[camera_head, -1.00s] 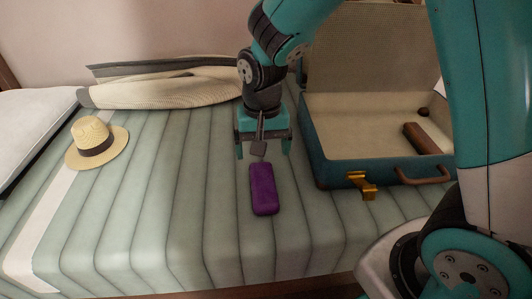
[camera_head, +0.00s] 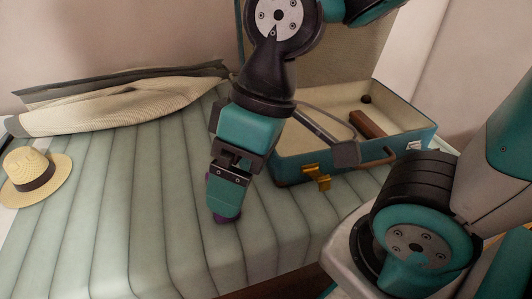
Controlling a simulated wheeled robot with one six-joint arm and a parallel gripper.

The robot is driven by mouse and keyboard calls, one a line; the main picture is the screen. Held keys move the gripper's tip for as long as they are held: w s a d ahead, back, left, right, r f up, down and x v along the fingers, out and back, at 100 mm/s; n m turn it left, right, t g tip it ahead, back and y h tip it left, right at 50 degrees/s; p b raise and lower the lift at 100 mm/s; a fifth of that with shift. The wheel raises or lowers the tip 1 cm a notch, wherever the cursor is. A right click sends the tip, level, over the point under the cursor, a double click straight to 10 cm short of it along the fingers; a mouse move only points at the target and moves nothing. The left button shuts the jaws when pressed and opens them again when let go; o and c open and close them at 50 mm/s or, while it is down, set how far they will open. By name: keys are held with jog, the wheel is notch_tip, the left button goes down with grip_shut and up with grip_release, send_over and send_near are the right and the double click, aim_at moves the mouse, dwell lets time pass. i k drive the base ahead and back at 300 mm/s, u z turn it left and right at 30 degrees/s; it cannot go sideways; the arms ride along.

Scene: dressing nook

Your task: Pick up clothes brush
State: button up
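A long brown block-like object (camera_head: 367,124), which looks like the clothes brush, lies inside the open suitcase (camera_head: 300,165) toward its right part. No bristles can be made out. My gripper (camera_head: 224,195) points down over the bed, left of the suitcase and well apart from the brown object. A purple oblong case (camera_head: 228,218) on the bed is mostly hidden behind and beneath the gripper. I see the gripper nearly side-on, so I cannot tell whether its fingers are open or shut on the case.
A small dark round object (camera_head: 366,99) lies near the suitcase's back wall. The suitcase's raised lid stands behind it, and a brass latch (camera_head: 317,176) is at its front. The bed's middle (camera_head: 130,190) is clear.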

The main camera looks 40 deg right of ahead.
aim_at(370, 131)
jog(key=z, duration=1.35)
jog(key=k, duration=0.35)
jog(key=z, duration=0.5)
jog(key=i, duration=1.1)
jog(key=u, duration=0.1)
